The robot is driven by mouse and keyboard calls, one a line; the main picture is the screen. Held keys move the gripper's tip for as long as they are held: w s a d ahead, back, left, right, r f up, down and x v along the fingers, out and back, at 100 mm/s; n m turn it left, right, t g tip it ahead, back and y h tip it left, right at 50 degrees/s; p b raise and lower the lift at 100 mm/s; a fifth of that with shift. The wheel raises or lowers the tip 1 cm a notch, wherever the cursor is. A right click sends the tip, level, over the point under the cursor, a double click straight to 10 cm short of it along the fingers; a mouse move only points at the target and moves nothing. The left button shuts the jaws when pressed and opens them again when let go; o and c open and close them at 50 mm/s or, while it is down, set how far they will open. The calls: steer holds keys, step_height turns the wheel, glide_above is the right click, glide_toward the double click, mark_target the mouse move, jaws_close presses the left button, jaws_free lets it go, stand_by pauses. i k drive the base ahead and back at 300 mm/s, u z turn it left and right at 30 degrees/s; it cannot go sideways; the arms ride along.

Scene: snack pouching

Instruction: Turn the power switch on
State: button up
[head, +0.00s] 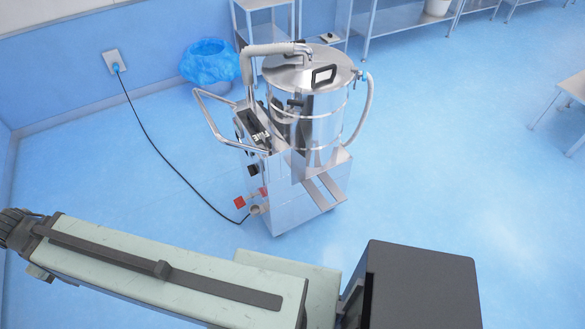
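The steel machine (307,104) stands on the floor in the middle of the head view, with a round lidded tank on a boxy wheeled base. A dark control panel (258,135) with pale markings is on its left side. Below it are a small black part (253,170) and two red parts (240,203) near the cable entry. I cannot tell which of these is the power switch, or its position. My pale arm crosses the bottom of the view, well in front of the machine. My gripper's fingers do not show.
A black cable (165,160) runs from the wall outlet (115,62) across the floor to the machine. A bent tube handle (215,120) sticks out at the machine's left. A blue-lined bin (210,62) and shelves (400,22) stand behind.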

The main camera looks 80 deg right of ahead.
mark_target(252, 169)
steer(key=z, duration=2.1)
steer(key=i, duration=1)
